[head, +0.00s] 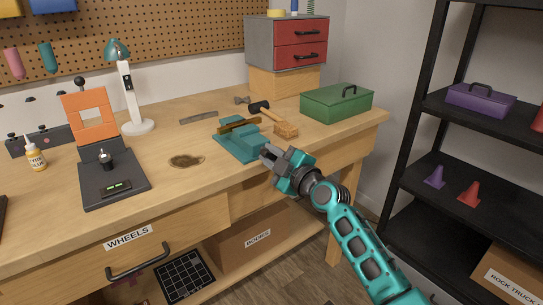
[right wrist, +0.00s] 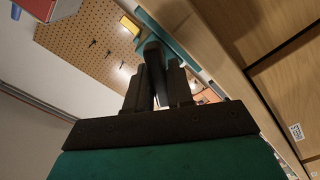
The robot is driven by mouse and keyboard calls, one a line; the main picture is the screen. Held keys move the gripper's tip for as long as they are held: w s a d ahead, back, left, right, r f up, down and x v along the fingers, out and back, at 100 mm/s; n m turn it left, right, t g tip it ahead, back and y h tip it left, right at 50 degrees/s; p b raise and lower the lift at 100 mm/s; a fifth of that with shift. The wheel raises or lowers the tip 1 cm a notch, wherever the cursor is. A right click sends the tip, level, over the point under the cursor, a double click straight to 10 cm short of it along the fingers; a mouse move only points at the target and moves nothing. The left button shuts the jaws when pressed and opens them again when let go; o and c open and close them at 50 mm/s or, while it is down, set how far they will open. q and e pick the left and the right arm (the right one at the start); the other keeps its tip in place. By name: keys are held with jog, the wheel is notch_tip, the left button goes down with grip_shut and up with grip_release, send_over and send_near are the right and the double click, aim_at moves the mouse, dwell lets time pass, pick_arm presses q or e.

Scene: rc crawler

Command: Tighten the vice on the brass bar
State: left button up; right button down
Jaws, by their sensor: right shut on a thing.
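The teal vice (head: 240,146) stands at the front edge of the wooden workbench. The brass bar (head: 238,125) lies across the top of its jaws; whether the jaws press on it I cannot tell. My right gripper (head: 271,156) is at the front of the vice, at the bench edge. In the right wrist view its fingers (right wrist: 155,92) are shut on a dark vice handle (right wrist: 153,58), with part of the teal vice (right wrist: 167,38) just beyond. In the head view the gripper hides the handle. My left gripper is not in view.
A mallet (head: 284,129) and a green toolbox (head: 336,104) are right of the vice. A black stand with an orange top (head: 113,180) and a lamp (head: 137,126) are to the left. Black shelving (head: 413,133) stands at the right.

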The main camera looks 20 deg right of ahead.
jog(key=shift+m, duration=0.3)
jog(key=m, duration=0.4)
jog(key=shift+d, duration=0.1)
jog(key=m, duration=0.6)
jog(key=shift+d+r+m+p, duration=0.1)
jog(key=shift+m+p, duration=0.2)
jog(key=shift+m, duration=0.1)
jog(key=m, duration=0.5)
jog(key=shift+w+d+p, duration=0.1)
jog(key=shift+d+p, duration=0.05)
jog(key=shift+p, duration=0.15)
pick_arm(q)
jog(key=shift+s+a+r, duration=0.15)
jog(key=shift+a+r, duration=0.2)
pick_arm(e)
jog(key=m, duration=0.6)
jog(key=shift+f, duration=0.2)
jog(key=c, duration=1.4)
grip_release()
pick_arm(q)
jog(key=shift+p, duration=0.3)
pick_arm(e)
jog(key=shift+o, duration=0.2)
jog(key=shift+d, duration=0.1)
